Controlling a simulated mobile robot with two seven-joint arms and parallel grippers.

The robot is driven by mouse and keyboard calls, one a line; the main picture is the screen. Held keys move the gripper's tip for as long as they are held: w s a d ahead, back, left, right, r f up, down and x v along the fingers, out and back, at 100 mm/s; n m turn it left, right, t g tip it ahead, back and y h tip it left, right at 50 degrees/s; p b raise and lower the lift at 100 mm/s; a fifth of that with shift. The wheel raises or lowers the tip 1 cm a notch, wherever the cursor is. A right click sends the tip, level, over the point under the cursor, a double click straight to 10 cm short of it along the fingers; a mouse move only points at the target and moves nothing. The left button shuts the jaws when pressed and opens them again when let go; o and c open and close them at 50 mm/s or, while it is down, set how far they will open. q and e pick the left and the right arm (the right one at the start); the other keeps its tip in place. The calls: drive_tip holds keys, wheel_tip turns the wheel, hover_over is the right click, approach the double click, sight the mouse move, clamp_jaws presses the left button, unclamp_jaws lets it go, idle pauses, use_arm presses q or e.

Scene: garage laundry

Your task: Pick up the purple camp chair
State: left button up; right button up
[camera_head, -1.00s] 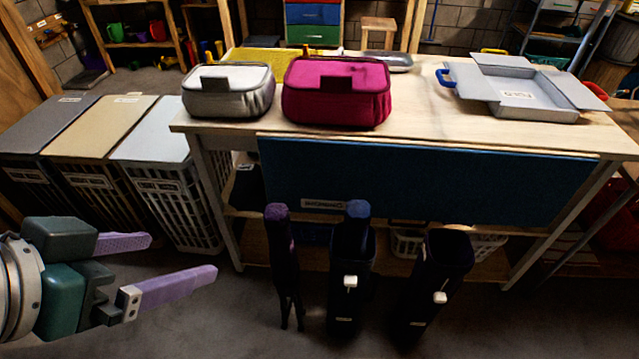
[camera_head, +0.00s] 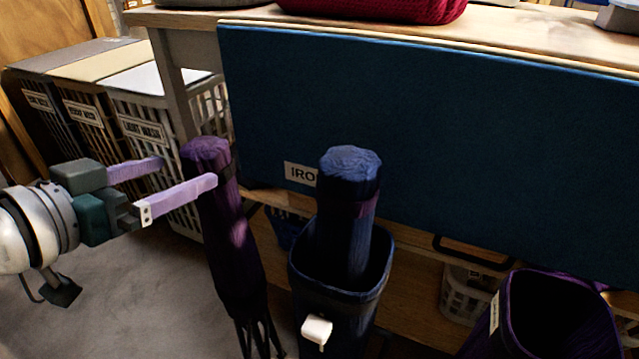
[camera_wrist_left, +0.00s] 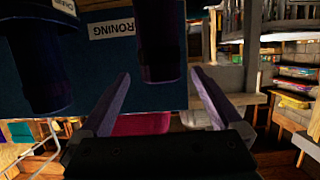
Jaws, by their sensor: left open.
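The purple camp chair (camera_head: 228,240) is folded into a tall bundle and stands upright on the floor, left of the blue bin. Its thin dark feet show at the bottom. In the left wrist view a dark upright bundle, seemingly this chair (camera_wrist_left: 160,45), lies ahead between the finger lines. My left gripper (camera_head: 189,171) is open and empty, with its fingers pointing at the chair's upper part. The nearer finger overlaps the chair in the head view; whether it touches cannot be told. My right gripper is not in view.
A folded blue chair (camera_head: 347,210) stands in a blue bin (camera_head: 340,285) with a white tag. An empty-looking purple bin (camera_head: 550,325) stands at the right. The workbench with a blue ironing panel (camera_head: 420,150) is behind. Laundry hampers (camera_head: 150,125) stand left; floor between is clear.

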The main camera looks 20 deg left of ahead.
sight(189, 171)
use_arm(q)
drive_tip(key=shift+w+f, duration=0.4)
drive_tip(key=b+x, duration=0.2)
drive_tip(key=x, duration=0.1)
drive_tip(key=shift+a, duration=0.15)
drive_tip(key=b+x, duration=0.2)
drive_tip(key=x, duration=0.3)
drive_tip(key=shift+b, duration=0.35)
drive_tip(key=shift+w+d, duration=0.25)
drive_tip(key=shift+w, duration=0.25)
drive_tip(key=shift+s, duration=0.1)
drive_tip(key=shift+c, duration=0.5)
clamp_jaws()
drive_tip(key=shift+r, duration=0.25)
